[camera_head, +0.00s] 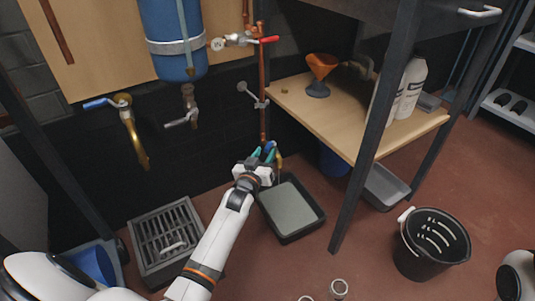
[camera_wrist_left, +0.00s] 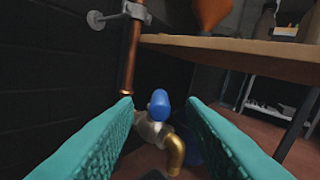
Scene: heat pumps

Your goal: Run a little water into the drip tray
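A small tap with a blue handle (camera_head: 269,146) sits low on the copper pipe. Its brass spout (camera_head: 280,166) points down over the back of a black drip tray (camera_head: 304,231) on the floor. The tray has a flat grey-green inside; I cannot tell whether it holds water. My left gripper (camera_head: 265,155) is at this tap. In the left wrist view, its teal fingers (camera_wrist_left: 162,125) are open, with the blue handle (camera_wrist_left: 160,103) between and beyond them, apart from both. The spout (camera_wrist_left: 176,152) shows below the handle. My right gripper is out of view.
A wooden bench (camera_head: 330,115) with an orange funnel (camera_head: 321,70) and white bottles stands right of the pipe, its dark leg near the tray. A floor grate (camera_head: 165,240) lies left, a black bucket (camera_head: 432,245) right. A blue-handled brass tap (camera_head: 128,125) and red-handled valve (camera_head: 240,41) are higher up.

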